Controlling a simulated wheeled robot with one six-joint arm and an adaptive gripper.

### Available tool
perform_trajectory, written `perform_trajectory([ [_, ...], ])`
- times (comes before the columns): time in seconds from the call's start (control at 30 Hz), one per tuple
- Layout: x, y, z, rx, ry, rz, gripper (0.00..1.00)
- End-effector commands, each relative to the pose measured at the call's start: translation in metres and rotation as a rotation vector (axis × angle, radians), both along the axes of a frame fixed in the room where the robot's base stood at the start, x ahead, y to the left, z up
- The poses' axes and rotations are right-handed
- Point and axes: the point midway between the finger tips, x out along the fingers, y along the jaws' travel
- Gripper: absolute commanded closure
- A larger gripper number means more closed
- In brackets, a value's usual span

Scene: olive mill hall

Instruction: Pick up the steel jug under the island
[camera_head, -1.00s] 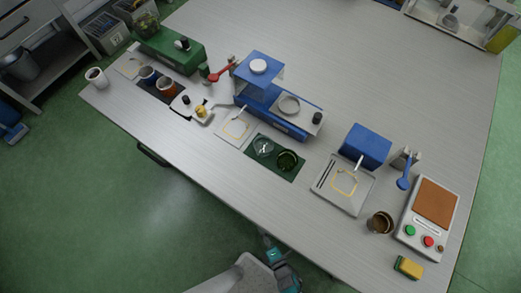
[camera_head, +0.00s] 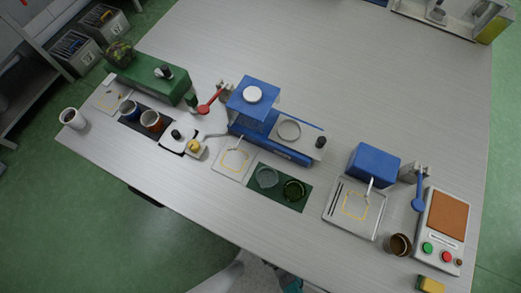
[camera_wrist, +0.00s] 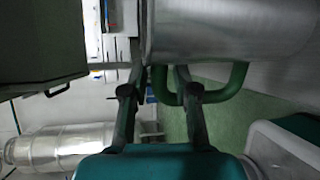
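The wrist view shows a large steel cylinder (camera_wrist: 235,28) with a green loop handle (camera_wrist: 238,82) at the top; it looks like the steel jug, lying sideways in this picture. My gripper (camera_wrist: 158,80) is open. Its two dark fingers reach up to the jug. The left part of the green handle shows in the gap between them, and the right finger crosses the loop. I cannot tell whether the fingers touch it.
The island top carries a green machine (camera_head: 148,77), a blue machine (camera_head: 270,137), cups, a tray (camera_head: 352,225) and a scale (camera_head: 443,225). In the wrist view a steel vessel (camera_wrist: 60,147) lies left and a dark green box (camera_wrist: 40,50) at upper left.

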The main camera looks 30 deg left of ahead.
Motion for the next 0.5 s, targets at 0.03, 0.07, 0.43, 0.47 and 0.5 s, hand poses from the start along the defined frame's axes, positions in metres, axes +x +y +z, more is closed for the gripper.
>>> perform_trajectory([
  [0.03, -0.0018, -0.0012, -0.0008, 0.0, 0.001, 0.0, 0.71],
  [0.07, -0.0024, -0.0015, -0.0011, 0.0, 0.001, 0.0, 0.71],
  [0.43, -0.0028, -0.0017, -0.0012, 0.0, 0.001, 0.0, 1.0],
  [0.47, -0.0027, -0.0017, -0.0012, 0.0, 0.001, 0.0, 1.0],
  [0.5, -0.0027, -0.0017, -0.0012, 0.0, 0.001, 0.0, 1.0],
])
